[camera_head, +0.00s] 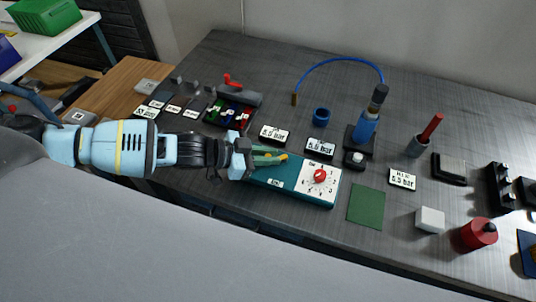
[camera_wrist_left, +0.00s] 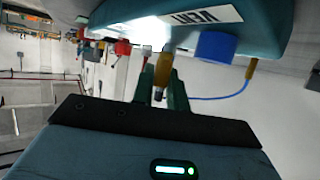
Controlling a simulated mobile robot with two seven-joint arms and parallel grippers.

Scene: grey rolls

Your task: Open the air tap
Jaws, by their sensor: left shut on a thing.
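A teal box (camera_head: 273,178) lies near the front of the grey bench, with a white dial plate and red knob (camera_head: 320,175) on its right part. A small yellow lever (camera_head: 282,157), apparently the air tap's handle, shows at the box's back left side. My left gripper (camera_head: 264,156) reaches in from the left with its green fingers at this lever. In the left wrist view the fingers (camera_wrist_left: 161,90) are closed around the yellow piece (camera_wrist_left: 163,68), whose end is dark. The fingers partly hide the lever. My right gripper is out of view.
A blue ring-shaped part (camera_head: 321,116) and a blue hose (camera_head: 338,60) lie behind the box. A blue bottle-like device (camera_head: 366,125) stands to the right of them. A green mat (camera_head: 366,206) lies right of the box.

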